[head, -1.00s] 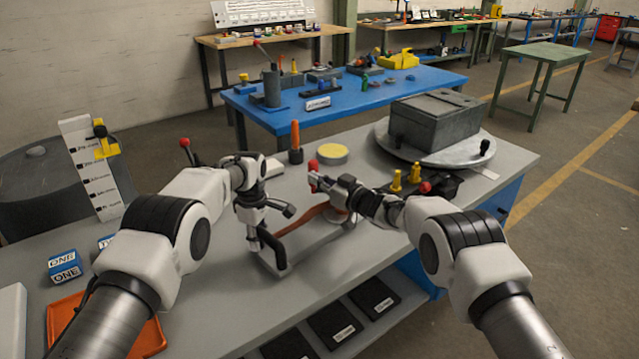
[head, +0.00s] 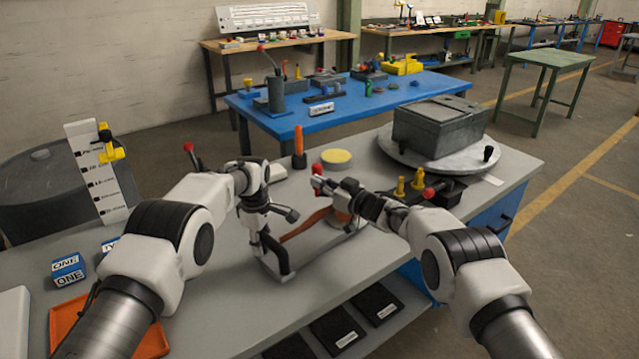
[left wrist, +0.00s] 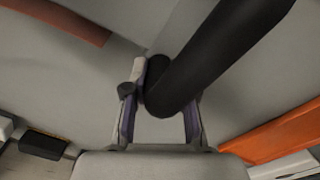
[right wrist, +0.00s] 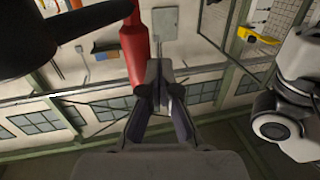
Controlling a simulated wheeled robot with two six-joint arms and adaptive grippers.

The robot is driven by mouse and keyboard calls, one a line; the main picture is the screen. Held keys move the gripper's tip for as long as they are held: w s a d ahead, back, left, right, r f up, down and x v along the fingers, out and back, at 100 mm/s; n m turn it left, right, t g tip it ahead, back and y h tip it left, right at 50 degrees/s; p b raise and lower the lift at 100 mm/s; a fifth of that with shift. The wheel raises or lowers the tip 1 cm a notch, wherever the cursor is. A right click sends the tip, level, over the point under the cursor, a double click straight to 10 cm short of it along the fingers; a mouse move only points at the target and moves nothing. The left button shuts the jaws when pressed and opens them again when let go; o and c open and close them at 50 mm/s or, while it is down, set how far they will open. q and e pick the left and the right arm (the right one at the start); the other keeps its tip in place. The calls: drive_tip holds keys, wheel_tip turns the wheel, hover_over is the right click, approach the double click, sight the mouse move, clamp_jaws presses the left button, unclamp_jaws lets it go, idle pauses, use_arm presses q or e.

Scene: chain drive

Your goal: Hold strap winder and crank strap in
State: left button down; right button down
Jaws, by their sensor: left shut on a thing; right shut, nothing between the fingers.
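The strap winder's black handle (head: 277,262) stands at the front of the grey bench. My left gripper (head: 258,232) is closed around it; the left wrist view shows the black bar (left wrist: 190,75) between the fingers (left wrist: 160,110). An orange-brown strap (head: 307,222) runs from the winder to the right, and also shows in the left wrist view (left wrist: 60,18). My right gripper (head: 328,186) is shut and empty beside the red crank knob (head: 317,182). In the right wrist view the red grip (right wrist: 134,50) is close by the closed fingertips (right wrist: 160,85); contact is unclear. The winder's drum is partly hidden by my right arm.
A grey box (head: 440,122) sits on a round turntable (head: 395,152) at the back right. Yellow pegs (head: 418,180) stand near my right arm. An orange tray (head: 70,318) lies front left.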

drive_tip(key=shift+s, duration=0.1)
drive_tip(key=s, duration=1.3)
drive_tip(key=shift+s, duration=0.4)
drive_tip(key=shift+r, duration=0.1)
drive_tip(key=w+d+m+t+h, duration=0.2)
drive_tip(key=d+m+t+h, duration=0.25)
drive_tip(key=d, duration=0.25)
drive_tip(key=x, duration=1.3)
drive_tip(key=shift+w+f+g+h, duration=0.3)
drive_tip(key=shift+f+g+h, duration=0.05)
drive_tip(key=shift+f+h, duration=0.1)
drive_tip(key=shift+w, duration=0.35)
